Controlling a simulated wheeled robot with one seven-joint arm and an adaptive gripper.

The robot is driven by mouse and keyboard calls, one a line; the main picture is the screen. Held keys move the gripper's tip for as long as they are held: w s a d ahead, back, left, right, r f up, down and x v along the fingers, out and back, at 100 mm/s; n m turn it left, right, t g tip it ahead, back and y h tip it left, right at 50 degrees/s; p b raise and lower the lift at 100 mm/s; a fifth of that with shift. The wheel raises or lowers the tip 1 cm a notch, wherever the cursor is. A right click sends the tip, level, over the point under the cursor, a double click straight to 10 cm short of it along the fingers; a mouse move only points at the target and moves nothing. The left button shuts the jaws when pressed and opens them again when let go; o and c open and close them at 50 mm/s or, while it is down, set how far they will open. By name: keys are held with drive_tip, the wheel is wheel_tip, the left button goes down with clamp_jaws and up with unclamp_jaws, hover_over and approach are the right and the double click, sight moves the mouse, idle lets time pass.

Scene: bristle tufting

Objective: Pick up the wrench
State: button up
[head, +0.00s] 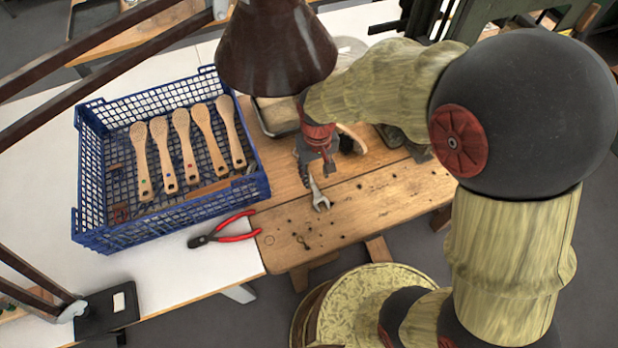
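The wrench (319,198) is a small grey metal tool with an open jaw at its near end. It shows on or just above the wooden bench top (365,205), near the picture's middle. My gripper (306,176) is at the far end of the wrench, pointing down, below my red wrist joint. The fingers are small, dark and partly hidden, so I cannot tell whether they are open or touching the wrench. The wrench's far end is close to the fingers and partly hidden.
A blue crate (170,222) with several wooden brushes (187,150) stands left on the white table (215,268). Red-handled pliers (236,229) lie before it. A brown lampshade (276,50) hangs above the bench. Small dark holes or bits dot the bench near the wrench.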

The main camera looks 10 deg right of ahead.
sight(315, 188)
wheel_tip(315, 188, down, 8)
drive_tip(key=b, duration=0.2)
drive_tip(key=shift+r+b, duration=0.2)
drive_tip(key=shift+b, duration=0.2)
drive_tip(key=shift+c, duration=0.3)
clamp_jaws()
idle(0.3)
